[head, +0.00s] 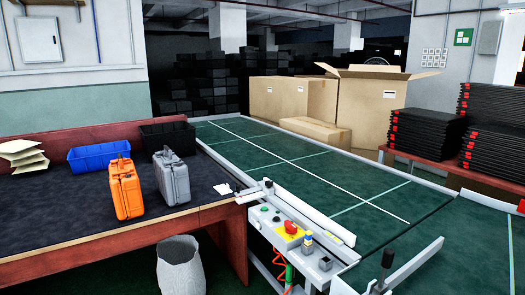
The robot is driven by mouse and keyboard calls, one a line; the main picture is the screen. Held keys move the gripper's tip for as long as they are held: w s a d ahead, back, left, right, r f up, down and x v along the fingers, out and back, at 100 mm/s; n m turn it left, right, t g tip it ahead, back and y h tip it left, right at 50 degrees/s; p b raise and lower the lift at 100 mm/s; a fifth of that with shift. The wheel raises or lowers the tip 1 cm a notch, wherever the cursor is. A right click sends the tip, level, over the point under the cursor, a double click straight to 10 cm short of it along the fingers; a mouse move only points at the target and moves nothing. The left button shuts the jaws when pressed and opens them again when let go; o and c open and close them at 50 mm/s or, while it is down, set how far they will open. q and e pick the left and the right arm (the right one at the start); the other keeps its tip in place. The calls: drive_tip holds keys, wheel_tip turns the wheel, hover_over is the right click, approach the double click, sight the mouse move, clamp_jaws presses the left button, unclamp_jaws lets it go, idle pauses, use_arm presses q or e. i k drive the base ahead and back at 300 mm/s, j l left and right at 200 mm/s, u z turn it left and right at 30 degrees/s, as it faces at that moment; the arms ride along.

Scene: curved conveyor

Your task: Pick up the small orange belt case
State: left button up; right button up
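An orange case (126,190) stands upright on the dark table top (60,215) at the left, with its handle at the top. No orange case shows on the visible part of the green conveyor belt (290,160). Neither of my grippers shows in the head view.
A blue bin (98,156) and a black bin (167,138) stand behind the cases. A control panel (290,232) with buttons sits on the conveyor's near side. A grey waste bin (181,265) stands on the floor. Cardboard boxes (372,105) are beyond the belt.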

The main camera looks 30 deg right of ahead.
sight(124, 180)
drive_tip(key=i+l+u, duration=0.1)
drive_tip(key=i, duration=0.3)
drive_tip(key=i+l+u, duration=0.15)
drive_tip(key=i, duration=0.3)
drive_tip(key=i+l+u, duration=0.1)
drive_tip(key=i+l, duration=0.25)
